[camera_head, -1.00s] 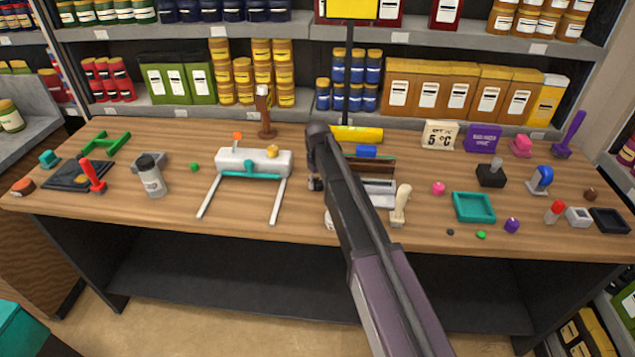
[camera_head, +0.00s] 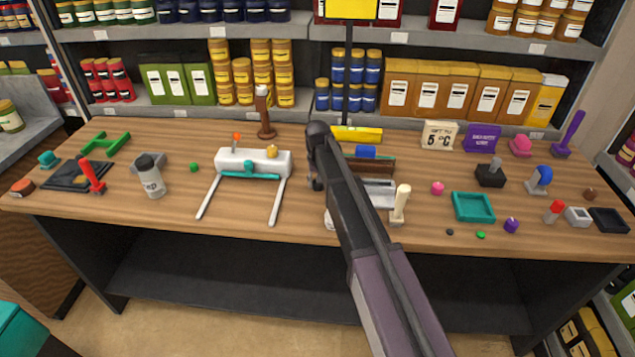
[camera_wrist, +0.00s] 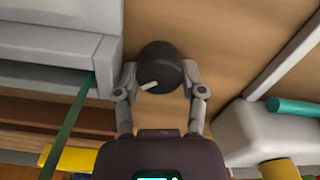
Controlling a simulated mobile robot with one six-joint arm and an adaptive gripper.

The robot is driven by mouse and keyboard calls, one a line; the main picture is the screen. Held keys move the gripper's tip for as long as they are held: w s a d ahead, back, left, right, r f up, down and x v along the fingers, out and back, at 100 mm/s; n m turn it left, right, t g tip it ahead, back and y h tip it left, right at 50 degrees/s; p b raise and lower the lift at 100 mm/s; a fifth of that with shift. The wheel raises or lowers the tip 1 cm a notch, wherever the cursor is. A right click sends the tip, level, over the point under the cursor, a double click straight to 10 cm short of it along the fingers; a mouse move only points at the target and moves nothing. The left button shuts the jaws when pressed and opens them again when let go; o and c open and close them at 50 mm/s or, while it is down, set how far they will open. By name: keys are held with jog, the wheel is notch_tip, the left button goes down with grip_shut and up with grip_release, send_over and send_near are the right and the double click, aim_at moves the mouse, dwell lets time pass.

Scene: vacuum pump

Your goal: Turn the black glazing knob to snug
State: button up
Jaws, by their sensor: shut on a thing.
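The black knob (camera_wrist: 161,60) shows in the wrist view as a short dark cylinder with a pale pointer mark (camera_wrist: 149,86) on its side nearest my gripper. My gripper (camera_wrist: 160,75) is shut on it, one finger on the left and one on the right. The pointer mark slants in the picture, its right end higher. In the head view my arm covers the knob and most of my gripper.
A grey machine body (camera_wrist: 55,45) lies close left of the knob in the wrist view. A white device (camera_wrist: 255,132) with a teal bar (camera_wrist: 292,107) is at right. Bare wooden bench shows between. In the head view the teal tray (camera_head: 474,207) and cream handle (camera_head: 400,204) stand right of my arm.

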jog(key=o, duration=1.1)
jog(key=shift+o, duration=0.2)
jog(key=shift+r, duration=0.15)
jog(key=shift+r+p, duration=0.55)
jog(key=shift+p, duration=0.2)
notch_tip(320, 180, up, 4)
jog(key=p, duration=0.4)
notch_tip(320, 180, up, 8)
jog(key=n+p, duration=0.8)
jog(key=n, duration=0.1)
jog(key=shift+s+r+n, duration=0.2)
jog(key=shift+r+n, duration=0.05)
jog(key=shift+n, duration=0.05)
